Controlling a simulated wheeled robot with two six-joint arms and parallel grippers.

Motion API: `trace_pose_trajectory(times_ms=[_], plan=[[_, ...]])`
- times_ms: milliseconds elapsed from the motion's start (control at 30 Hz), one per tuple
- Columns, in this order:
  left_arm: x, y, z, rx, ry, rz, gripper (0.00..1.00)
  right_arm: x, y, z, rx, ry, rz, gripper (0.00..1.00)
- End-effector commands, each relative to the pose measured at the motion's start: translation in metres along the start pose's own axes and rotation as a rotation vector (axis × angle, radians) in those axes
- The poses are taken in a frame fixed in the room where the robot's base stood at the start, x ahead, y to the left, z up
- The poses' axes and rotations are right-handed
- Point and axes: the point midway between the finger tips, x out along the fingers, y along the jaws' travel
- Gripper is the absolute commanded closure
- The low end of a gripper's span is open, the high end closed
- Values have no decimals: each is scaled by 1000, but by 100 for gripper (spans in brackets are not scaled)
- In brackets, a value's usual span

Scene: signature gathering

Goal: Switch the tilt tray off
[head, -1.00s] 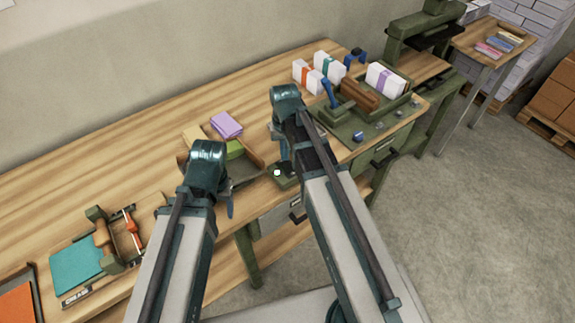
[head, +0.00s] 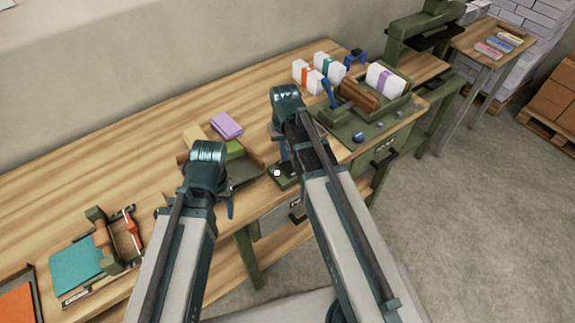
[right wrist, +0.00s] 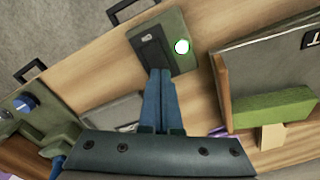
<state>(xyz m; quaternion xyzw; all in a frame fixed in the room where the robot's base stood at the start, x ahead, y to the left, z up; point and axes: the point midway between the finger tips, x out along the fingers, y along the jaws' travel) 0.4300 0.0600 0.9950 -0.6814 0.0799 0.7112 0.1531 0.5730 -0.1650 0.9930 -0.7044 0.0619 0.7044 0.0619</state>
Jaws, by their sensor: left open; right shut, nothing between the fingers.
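The tilt tray (head: 252,177) is a dark, wood-edged tray holding a green block (head: 236,148); my left arm hides part of it. In the right wrist view its wooden edge (right wrist: 221,88) shows at right. Beside it is a small green switch box (head: 285,184) with a lit white-green lamp (right wrist: 182,47) and a dark switch plate (right wrist: 150,48). My right gripper (right wrist: 159,72) is shut and empty, its blue fingertips at the lower edge of that plate; I cannot tell whether they touch it. My left gripper (head: 230,206) is open, in front of the tray, mostly hidden by its arm.
A purple pad (head: 226,125) lies behind the tray. A green press station (head: 345,128) with a blue knob (head: 358,136) and banded paper stacks (head: 384,80) stands to the right. A teal pad (head: 76,266) on a wooden-handled fixture is at left.

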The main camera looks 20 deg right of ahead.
Motion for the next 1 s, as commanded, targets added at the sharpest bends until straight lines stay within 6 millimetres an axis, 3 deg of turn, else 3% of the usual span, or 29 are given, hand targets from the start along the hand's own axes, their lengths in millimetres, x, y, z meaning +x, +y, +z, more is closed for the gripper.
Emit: trace_pose_trajectory(times_ms=[1000], plan=[[7, 1, 0, 0, 0, 0, 35, 7, 0, 0, 0, 0, 0, 100]])
